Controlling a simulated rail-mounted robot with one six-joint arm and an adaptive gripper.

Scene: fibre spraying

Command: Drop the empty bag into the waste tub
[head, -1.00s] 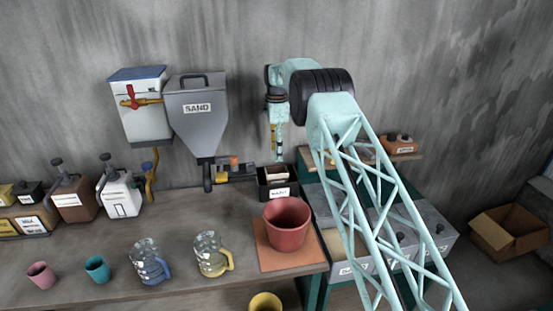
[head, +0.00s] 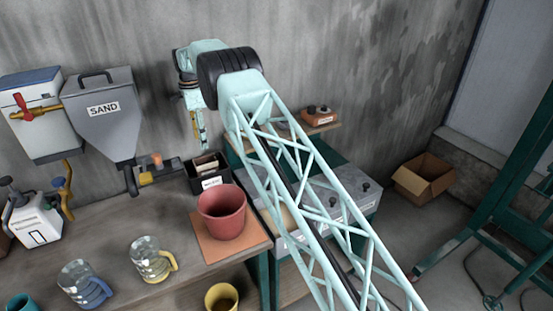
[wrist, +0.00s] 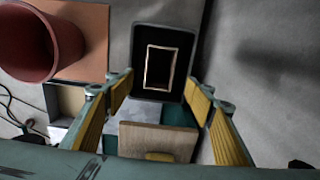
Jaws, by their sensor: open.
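My gripper (head: 202,142) hangs open above and slightly left of a small black tub (head: 208,184) with a white label too small to read. The tub stands at the right rear of the bench, by the wall. Something pale and flat-edged (head: 205,165) shows inside it. In the wrist view the open fingers (wrist: 158,92) have nothing visible between them. The black tub (wrist: 146,34) lies beyond their tips, with a thin tan rectangular outline (wrist: 148,67) around a dark middle inside it. I cannot tell whether this is the empty bag.
A red bucket (head: 222,214) stands on an orange mat (head: 210,248) in front of the tub. The grey sand hopper (head: 104,120) hangs to the left. Grey lidded bins (head: 350,200) are to the right, and an open cardboard box (head: 424,180) lies farther right.

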